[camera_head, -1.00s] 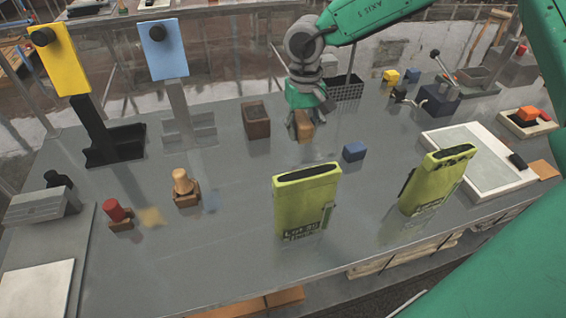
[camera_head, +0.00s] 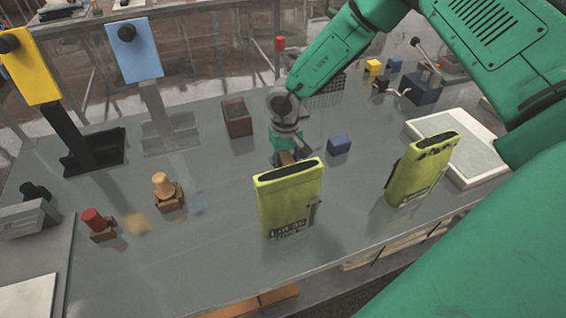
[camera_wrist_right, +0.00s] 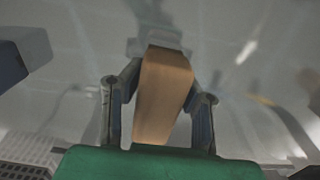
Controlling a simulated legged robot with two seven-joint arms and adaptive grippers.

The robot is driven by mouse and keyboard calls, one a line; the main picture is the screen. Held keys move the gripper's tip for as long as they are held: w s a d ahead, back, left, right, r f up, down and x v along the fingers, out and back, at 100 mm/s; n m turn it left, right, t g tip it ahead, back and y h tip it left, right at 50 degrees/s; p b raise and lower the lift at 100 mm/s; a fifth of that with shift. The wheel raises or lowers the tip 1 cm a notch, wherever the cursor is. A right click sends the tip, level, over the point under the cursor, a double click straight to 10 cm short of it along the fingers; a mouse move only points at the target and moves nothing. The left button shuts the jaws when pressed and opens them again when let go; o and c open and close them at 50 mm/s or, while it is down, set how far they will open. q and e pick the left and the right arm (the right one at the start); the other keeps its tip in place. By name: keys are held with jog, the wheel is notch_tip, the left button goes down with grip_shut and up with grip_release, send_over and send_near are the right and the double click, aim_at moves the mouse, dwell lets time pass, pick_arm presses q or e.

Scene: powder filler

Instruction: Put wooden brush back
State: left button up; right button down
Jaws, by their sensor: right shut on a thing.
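My right gripper (camera_wrist_right: 160,105) is shut on the wooden brush (camera_wrist_right: 163,90), a tapered brown block between its two fingers in the right wrist view. In the head view, the right gripper (camera_head: 287,152) is low over the grey table behind the left yellow-green container (camera_head: 290,205). Only a small brown part of the brush (camera_head: 285,159) shows there; the container hides the lower part. I cannot tell whether the brush touches the table. My left gripper is not in view.
A brown open box (camera_head: 237,118) stands left of the gripper and a blue block (camera_head: 339,145) to its right. Another yellow-green container (camera_head: 422,170) stands further right. Wooden stamp-like items (camera_head: 167,192) are at the left. The table between them and the gripper is mostly clear.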

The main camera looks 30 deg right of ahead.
aim_at(288, 155)
jog(key=shift+d+f, duration=0.15)
jog(key=shift+d, duration=0.35)
jog(key=c, duration=1.3)
grip_release()
jog(key=shift+s, duration=0.1)
jog(key=shift+c, duration=0.2)
jog(key=shift+o, duration=0.7)
jog(key=shift+a, duration=0.65)
jog(key=shift+a+r, duration=0.2)
jog(key=shift+a, duration=0.25)
jog(key=shift+r, duration=0.2)
jog(key=r, duration=0.2)
jog(key=d+r, duration=0.1)
jog(key=r, duration=0.1)
jog(key=d+r+b, duration=0.1)
jog(key=r, duration=0.2)
jog(key=shift+w, duration=0.35)
jog(key=r, duration=0.2)
jog(key=a+r, duration=0.1)
jog(key=r, duration=0.1)
jog(key=shift+a+r, duration=0.35)
jog(key=shift+a, duration=0.05)
jog(key=shift+d+f, duration=0.15)
jog(key=shift+d, duration=0.7)
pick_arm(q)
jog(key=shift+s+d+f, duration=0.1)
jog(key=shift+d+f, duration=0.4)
pick_arm(e)
jog(key=shift+f, duration=0.1)
